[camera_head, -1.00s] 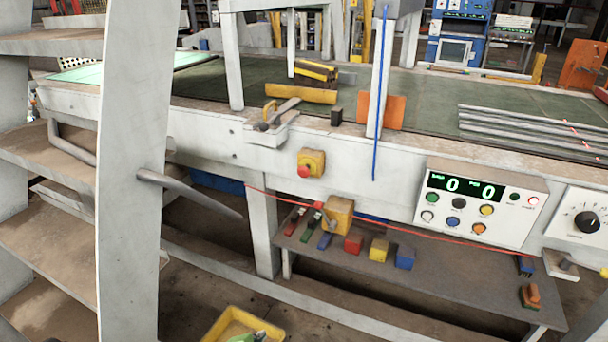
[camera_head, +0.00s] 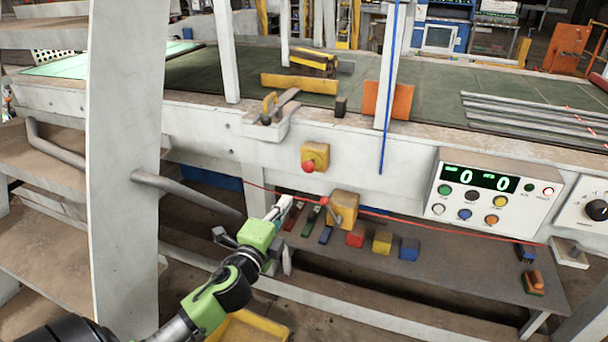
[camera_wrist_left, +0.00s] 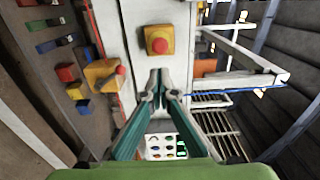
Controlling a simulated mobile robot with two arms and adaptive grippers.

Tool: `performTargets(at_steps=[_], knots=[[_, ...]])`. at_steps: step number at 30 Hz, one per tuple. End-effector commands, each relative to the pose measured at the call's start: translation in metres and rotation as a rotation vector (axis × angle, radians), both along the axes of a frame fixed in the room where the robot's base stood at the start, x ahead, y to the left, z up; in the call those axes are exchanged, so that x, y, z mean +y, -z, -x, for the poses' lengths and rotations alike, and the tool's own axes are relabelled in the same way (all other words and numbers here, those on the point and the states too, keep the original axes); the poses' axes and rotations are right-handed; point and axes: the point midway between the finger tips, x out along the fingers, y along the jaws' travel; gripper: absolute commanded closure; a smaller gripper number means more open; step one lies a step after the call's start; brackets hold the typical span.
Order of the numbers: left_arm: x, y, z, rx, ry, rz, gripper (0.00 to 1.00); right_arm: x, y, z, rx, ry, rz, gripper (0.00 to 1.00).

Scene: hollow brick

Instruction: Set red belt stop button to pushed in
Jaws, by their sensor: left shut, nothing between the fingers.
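The red belt stop button (camera_head: 308,166) sits on a yellow box (camera_head: 319,156) fixed to the white side beam of the conveyor. In the left wrist view the red button (camera_wrist_left: 159,46) on its yellow box (camera_wrist_left: 159,34) lies just beyond the fingertips. My left gripper (camera_head: 284,203) is shut and empty, below and a little left of the button in the head view, and apart from it. In the wrist view the left gripper's fingertips (camera_wrist_left: 160,73) point towards the button. I cannot tell how far in the button is. My right gripper is not in view.
A red cord (camera_head: 400,229) runs along the front to a yellow box with a lever (camera_head: 344,207). A control panel (camera_head: 487,194) is at the right. Several coloured blocks lie on the lower shelf (camera_head: 450,265). A ladder-like white post (camera_head: 125,160) stands at the left.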

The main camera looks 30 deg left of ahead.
Motion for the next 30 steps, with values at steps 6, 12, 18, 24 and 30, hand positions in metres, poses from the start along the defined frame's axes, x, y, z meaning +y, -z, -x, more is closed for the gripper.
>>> performTargets(at_steps=[6, 12, 18, 24, 30], knots=[[0.003, -0.001, -0.013, -0.001, 0.0, 0.001, 1.0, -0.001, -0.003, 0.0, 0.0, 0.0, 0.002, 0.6], [0.012, -0.002, -0.048, -0.001, -0.002, 0.002, 1.0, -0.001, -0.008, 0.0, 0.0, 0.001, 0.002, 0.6], [0.021, -0.002, -0.087, -0.001, -0.002, 0.002, 1.0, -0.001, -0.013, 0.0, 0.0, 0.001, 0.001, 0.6], [0.028, -0.001, -0.118, 0.0, -0.001, 0.003, 1.0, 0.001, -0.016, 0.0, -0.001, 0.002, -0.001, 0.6], [0.032, 0.001, -0.133, 0.001, -0.001, 0.002, 1.0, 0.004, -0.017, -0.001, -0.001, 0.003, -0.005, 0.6]])
